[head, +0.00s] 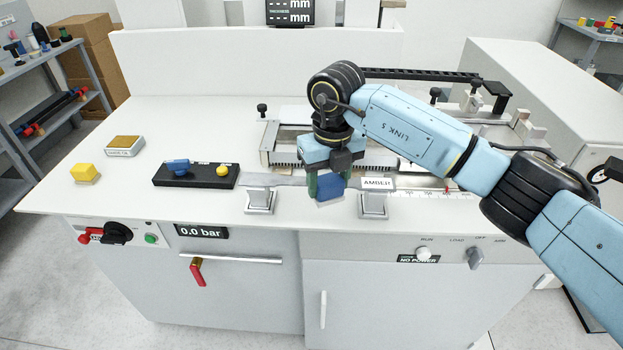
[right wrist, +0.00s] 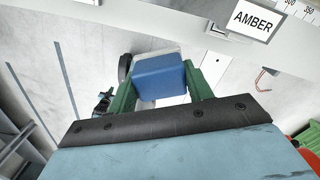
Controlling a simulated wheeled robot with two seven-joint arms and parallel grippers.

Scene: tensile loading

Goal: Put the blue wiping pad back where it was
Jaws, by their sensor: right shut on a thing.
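The blue wiping pad (head: 329,190) is between the green fingers of my right gripper (head: 327,183), which is shut on it. It is at the front of the bench, by the metal bar labelled AMBER (head: 377,183). In the right wrist view the pad (right wrist: 160,78) shows as a blue block with a pale layer along its far edge, between the fingertips of my right gripper (right wrist: 160,88). Whether the pad touches the bar or the bench I cannot tell. My left gripper is not in view.
The bar rests on two metal posts (head: 260,202). Further left are a yellow block (head: 86,172) and a tan-topped labelled block (head: 125,146). Bench surface between these is free.

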